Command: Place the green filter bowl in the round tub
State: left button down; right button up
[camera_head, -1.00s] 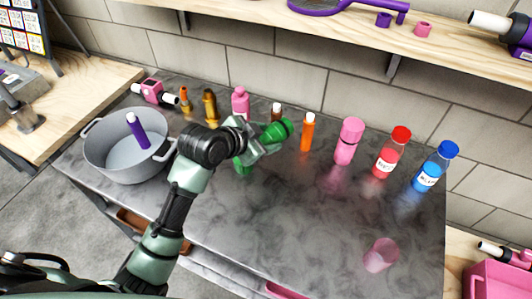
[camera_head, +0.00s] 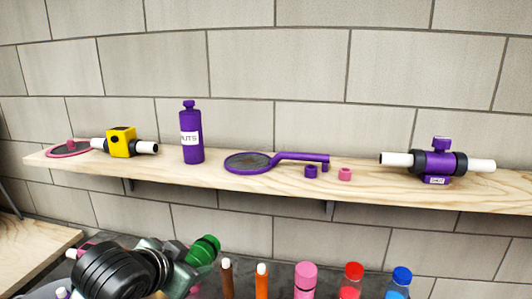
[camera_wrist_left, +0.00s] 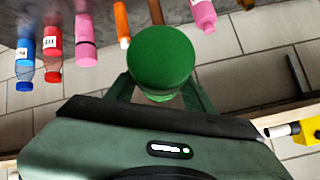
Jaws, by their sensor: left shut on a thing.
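My left gripper (camera_head: 184,268) is shut on the green filter bowl (camera_head: 205,250) and holds it up, just left of a brown bottle in the head view. In the left wrist view, the round green end of the bowl (camera_wrist_left: 162,60) sits between the fingers of the left gripper (camera_wrist_left: 160,95). The round tub is out of both views now. My right gripper is not in view.
Brown (camera_head: 227,278), orange (camera_head: 262,282), pink (camera_head: 305,282), red (camera_head: 351,283) and blue (camera_head: 398,285) bottles stand in a row. A wooden shelf (camera_head: 350,190) above holds a purple bottle (camera_head: 191,135), a yellow-bodied device (camera_head: 122,141) and a purple device (camera_head: 438,163).

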pick_arm(q)
jog(key=s+a+r+n, duration=0.1)
jog(key=a+r+y, duration=0.1)
jog(key=r, duration=0.1)
jog(key=s+a+r+n+y, duration=0.1)
jog(key=shift+s+a+r+n+t, duration=0.25)
jog(key=shift+s+r+n+t, duration=0.05)
jog(key=shift+r, duration=0.05)
jog(key=shift+d+f, duration=0.1)
jog(key=shift+w+d+f, duration=0.15)
jog(key=shift+d+f, duration=0.05)
jog(key=shift+f, duration=0.05)
jog(key=w+d+f+m+h, duration=0.1)
jog(key=f, duration=0.1)
jog(key=w+d+f+m+h, duration=0.1)
jog(key=d+f, duration=0.1)
jog(key=w+d+f+m+g+h, duration=0.1)
jog(key=f, duration=0.1)
jog(key=shift+w+d+f, duration=0.1)
jog(key=shift+d+f, duration=0.2)
jog(key=shift+d, duration=0.05)
notch_tip(320, 180, down, 7)
jog(key=w+d+m+h, duration=0.1)
jog(key=m, duration=0.1)
jog(key=shift+w+d+h, duration=0.3)
jog(key=shift+d, duration=0.1)
